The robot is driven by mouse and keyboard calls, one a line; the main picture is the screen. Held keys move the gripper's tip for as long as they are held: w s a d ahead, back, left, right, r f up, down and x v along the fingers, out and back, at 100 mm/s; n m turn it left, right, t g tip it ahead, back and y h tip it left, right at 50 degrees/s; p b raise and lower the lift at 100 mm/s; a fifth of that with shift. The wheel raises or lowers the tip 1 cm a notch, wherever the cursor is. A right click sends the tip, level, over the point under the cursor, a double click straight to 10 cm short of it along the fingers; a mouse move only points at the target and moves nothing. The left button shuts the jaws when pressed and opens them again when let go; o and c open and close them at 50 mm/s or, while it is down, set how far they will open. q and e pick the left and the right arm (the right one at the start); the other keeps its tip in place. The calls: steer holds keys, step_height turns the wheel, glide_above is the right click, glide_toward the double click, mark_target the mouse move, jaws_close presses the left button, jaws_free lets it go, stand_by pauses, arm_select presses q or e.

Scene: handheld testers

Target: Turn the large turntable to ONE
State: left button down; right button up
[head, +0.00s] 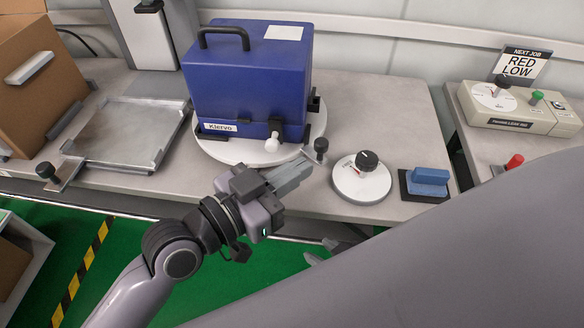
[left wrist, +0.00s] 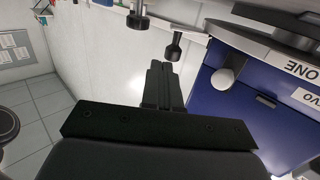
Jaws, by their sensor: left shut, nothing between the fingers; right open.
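The large turntable (head: 215,150) is a white disc under a blue box (head: 235,85) labelled Klervo. In the left wrist view, its pale rim (left wrist: 262,48) carries the word ONE, upside down. A white knob (head: 272,143) sticks out at the box's lower front; it also shows in the left wrist view (left wrist: 228,76). My left gripper (head: 305,168) is shut and empty at the turntable's front right, close to a black-knobbed post (head: 321,146). I cannot tell whether it touches anything. My right gripper (head: 322,251) is open, mostly hidden behind my grey arm, below the table's front edge.
A small white dial (head: 352,184) with a black knob and a blue block (head: 428,181) on a black base are to the right. A metal plate (head: 125,130) and a cardboard box (head: 35,85) are left.

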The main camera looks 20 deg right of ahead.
arm_select(q)
steer(key=shift+s+a, duration=0.15)
steer(key=shift+a, duration=0.15)
steer(key=s+a, duration=0.5)
steer(key=a, duration=0.3)
steer(key=shift+a+r, duration=0.3)
steer(key=shift+a, duration=0.05)
arm_select(e)
steer(key=shift+s+a+r, duration=0.1)
steer(key=shift+a+r, duration=0.05)
steer(key=shift+a, duration=0.05)
